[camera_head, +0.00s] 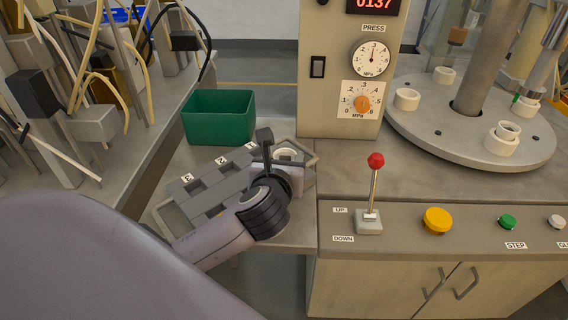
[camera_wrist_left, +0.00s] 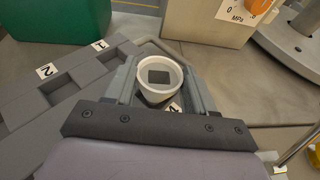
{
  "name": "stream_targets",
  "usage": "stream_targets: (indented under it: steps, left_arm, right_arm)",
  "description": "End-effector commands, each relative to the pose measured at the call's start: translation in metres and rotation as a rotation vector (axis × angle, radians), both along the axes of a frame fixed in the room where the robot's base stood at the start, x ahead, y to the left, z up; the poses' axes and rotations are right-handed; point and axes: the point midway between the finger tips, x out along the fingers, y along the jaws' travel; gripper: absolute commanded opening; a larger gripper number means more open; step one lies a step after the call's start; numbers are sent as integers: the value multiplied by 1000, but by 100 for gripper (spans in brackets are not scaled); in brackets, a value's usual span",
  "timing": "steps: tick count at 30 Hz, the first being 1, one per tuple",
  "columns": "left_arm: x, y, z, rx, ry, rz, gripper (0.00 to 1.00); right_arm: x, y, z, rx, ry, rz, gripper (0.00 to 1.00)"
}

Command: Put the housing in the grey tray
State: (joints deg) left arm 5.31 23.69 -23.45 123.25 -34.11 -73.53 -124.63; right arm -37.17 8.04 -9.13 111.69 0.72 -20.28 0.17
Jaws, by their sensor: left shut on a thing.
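The housing, a white round cup (camera_wrist_left: 158,80) with a dark square in its bottom, sits between the two fingers of my left gripper (camera_wrist_left: 160,88) in the left wrist view. The gripper is shut on it. In the head view the housing's white rim (camera_head: 288,153) shows just behind my left gripper (camera_head: 284,163). The grey tray (camera_head: 172,214) has a row of numbered compartments and lies on the left part of the bench. The housing is at the tray's right end; whether it touches the tray is hidden. My right gripper is not in view.
A green bin (camera_head: 219,118) stands behind the tray. A press column with gauges (camera_head: 340,75) rises behind and right. A red-knobbed lever (camera_head: 375,185) stands on the control panel to the right. A round turntable (camera_head: 470,135) carries several white cups. Cabled racks fill the left.

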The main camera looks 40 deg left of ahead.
Motion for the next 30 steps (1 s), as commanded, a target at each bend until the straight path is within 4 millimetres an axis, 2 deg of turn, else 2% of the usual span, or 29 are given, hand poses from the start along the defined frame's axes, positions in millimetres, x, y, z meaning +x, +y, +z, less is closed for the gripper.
stream_targets:
  steps: [1, 11, 12, 14, 25, 30]
  left_arm:
    - [0, 0, -5, 0, 1, -1, 25]
    - [0, 0, -6, -1, -1, -1, 25]
    - [0, 0, -7, -1, -1, -1, 61]
    - [0, 0, -7, -1, -1, -1, 80]
    - [0, -1, -3, -1, -3, -1, 80]
    - [-19, -10, 3, -1, -1, -4, 80]
  right_arm:
    - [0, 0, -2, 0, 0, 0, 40]
    - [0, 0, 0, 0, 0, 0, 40]
    - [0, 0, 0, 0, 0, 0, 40]
    - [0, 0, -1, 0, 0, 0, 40]
    - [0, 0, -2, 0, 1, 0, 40]
    - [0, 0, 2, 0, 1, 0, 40]
